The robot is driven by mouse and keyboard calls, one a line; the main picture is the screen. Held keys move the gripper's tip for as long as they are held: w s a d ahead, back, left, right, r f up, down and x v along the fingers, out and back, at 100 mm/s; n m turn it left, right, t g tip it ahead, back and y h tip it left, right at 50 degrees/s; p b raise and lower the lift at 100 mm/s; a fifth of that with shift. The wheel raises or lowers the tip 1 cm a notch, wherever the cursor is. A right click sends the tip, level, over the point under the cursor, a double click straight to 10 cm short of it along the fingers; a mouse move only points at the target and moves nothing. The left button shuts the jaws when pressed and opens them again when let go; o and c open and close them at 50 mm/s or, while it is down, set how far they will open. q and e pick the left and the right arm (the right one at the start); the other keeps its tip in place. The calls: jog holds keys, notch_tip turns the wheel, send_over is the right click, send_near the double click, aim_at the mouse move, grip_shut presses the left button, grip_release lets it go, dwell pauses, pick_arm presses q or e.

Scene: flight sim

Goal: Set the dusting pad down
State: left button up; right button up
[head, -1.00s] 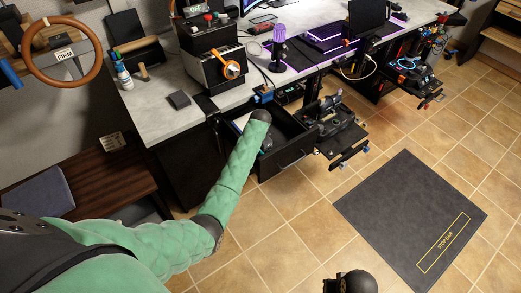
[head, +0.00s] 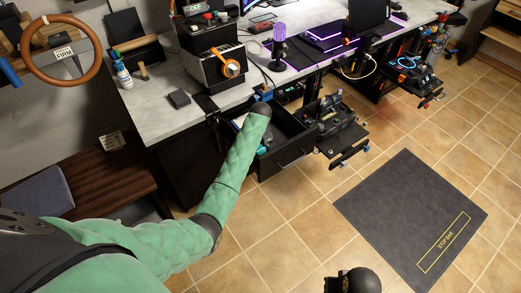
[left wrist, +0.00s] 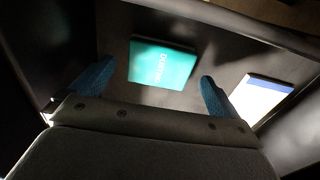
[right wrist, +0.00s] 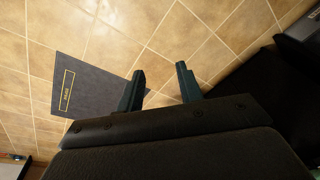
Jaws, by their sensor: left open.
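That gripper is open and reaches down into the drawer. In the head view my own wrist largely hides it. My right gripper (right wrist: 158,78) is open and empty, well away from the drawer, above the tiled floor.
A white and blue flat item (left wrist: 260,96) lies in the drawer, right of the pad. Dark drawer walls stand close around my left gripper. The grey desk (head: 165,118) is above, with gear on it. A dark floor mat (head: 410,215) lies on open tiles at right.

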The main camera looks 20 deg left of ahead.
aim_at(261, 149)
pick_arm(q)
notch_tip(261, 149, up, 9)
jog(key=b, duration=0.1)
pick_arm(e)
notch_tip(261, 149, up, 7)
jog(key=s, duration=0.2)
jog(key=shift+d, duration=0.2)
pick_arm(q)
jog(key=shift+n, duration=0.3)
pick_arm(e)
jog(key=shift+f, duration=0.15)
